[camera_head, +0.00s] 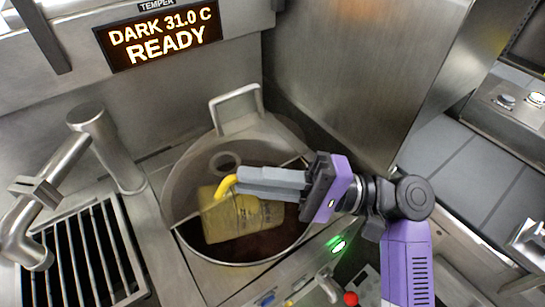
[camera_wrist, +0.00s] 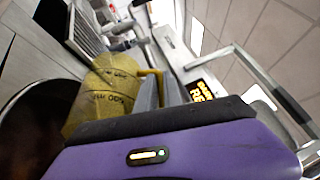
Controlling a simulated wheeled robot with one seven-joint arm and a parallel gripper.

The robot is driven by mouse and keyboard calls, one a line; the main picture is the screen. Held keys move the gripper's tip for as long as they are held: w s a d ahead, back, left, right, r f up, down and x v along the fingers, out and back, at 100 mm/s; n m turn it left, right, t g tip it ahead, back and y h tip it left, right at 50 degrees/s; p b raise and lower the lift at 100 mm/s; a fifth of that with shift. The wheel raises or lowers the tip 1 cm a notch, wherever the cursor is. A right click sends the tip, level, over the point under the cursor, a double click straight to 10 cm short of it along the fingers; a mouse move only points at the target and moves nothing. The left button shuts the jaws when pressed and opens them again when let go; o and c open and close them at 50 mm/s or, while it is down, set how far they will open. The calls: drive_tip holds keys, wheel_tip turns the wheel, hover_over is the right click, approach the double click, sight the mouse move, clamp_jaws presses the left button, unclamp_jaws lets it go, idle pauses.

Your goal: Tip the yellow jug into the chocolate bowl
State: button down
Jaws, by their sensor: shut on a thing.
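The yellow jug (camera_head: 228,220) is over the chocolate bowl (camera_head: 243,263), within its rim as the head view shows it. The jug looks tilted, and its mouth cannot be made out. My gripper (camera_head: 240,181) is shut on the jug's yellow handle, at the upper left of the jug. Dark brown chocolate shows in the bowl below and right of the jug. In the wrist view the yellow jug (camera_wrist: 98,95) is left of my fingers, with dark writing on its side, and the chocolate bowl (camera_wrist: 62,92) is at the lower left. Whether anything is flowing out cannot be seen.
A clear guard with a metal handle (camera_head: 237,108) stands behind the bowl. A display (camera_head: 158,35) above reads DARK 31.0 C READY. A metal tap pipe (camera_head: 108,150) and a slotted grate (camera_head: 85,255) are on the left. A lit green button (camera_head: 338,246) is at front right.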

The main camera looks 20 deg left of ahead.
drive_tip(key=shift+s+a+r+n+t+h+p, duration=0.1)
drive_tip(key=shift+s+a+n+t+h+p, duration=0.2)
drive_tip(key=shift+s+a+h+p, duration=0.3)
drive_tip(key=s+a+f+n+t+h+p, duration=0.1)
drive_tip(key=s+a+n+t+h+p, duration=0.4)
drive_tip(key=t+h+p, duration=0.6)
drive_tip(key=shift+s+a+f+h+p, duration=0.2)
drive_tip(key=shift+s+a+h+p, duration=0.45)
drive_tip(key=shift+h, duration=1.05)
drive_tip(key=shift+s+d+f+b, duration=0.1)
drive_tip(key=shift+s+d+b, duration=0.05)
drive_tip(key=shift+b, duration=0.2)
